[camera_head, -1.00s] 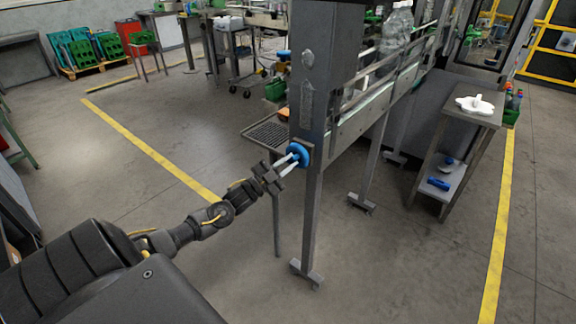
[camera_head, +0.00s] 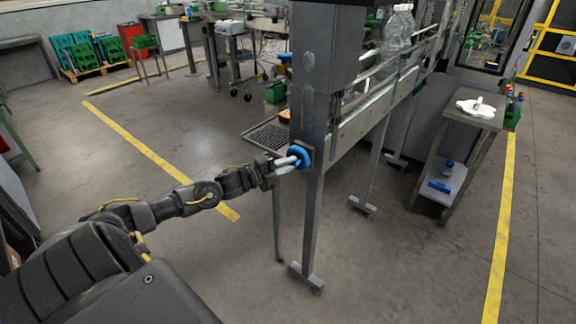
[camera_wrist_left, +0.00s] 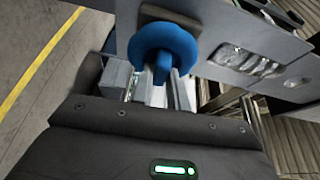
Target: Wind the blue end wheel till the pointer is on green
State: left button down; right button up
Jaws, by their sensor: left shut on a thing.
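The blue end wheel (camera_head: 299,156) sits on the end of the machine's grey upright, near the middle of the head view. It shows large at the top centre of the left wrist view (camera_wrist_left: 163,47). My left gripper (camera_head: 293,160) reaches in from the left and is shut on the wheel; in the left wrist view its fingers (camera_wrist_left: 160,85) are at the wheel's lower side, around a blue part. I cannot see a pointer or a green mark in either view. My right gripper is not in view.
The machine's grey upright (camera_head: 313,220) stands on a foot right of my left gripper. A dark perforated tray (camera_head: 268,136) is behind the wheel. A side table (camera_head: 470,112) with a white object stands at right. Open floor lies left, with a yellow line (camera_head: 140,145).

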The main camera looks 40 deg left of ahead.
pick_arm(q)
jog(key=shift+m, duration=0.4)
jog(key=c, duration=1.4)
grip_release()
jog(key=shift+o, duration=0.2)
jog(key=b+v, duration=0.1)
jog(key=v, duration=0.9)
jog(key=shift+s+b, duration=0.35)
jog(key=shift+s, duration=0.05)
jog(key=shift+a+r, duration=0.1)
jog(key=shift+a, duration=0.1)
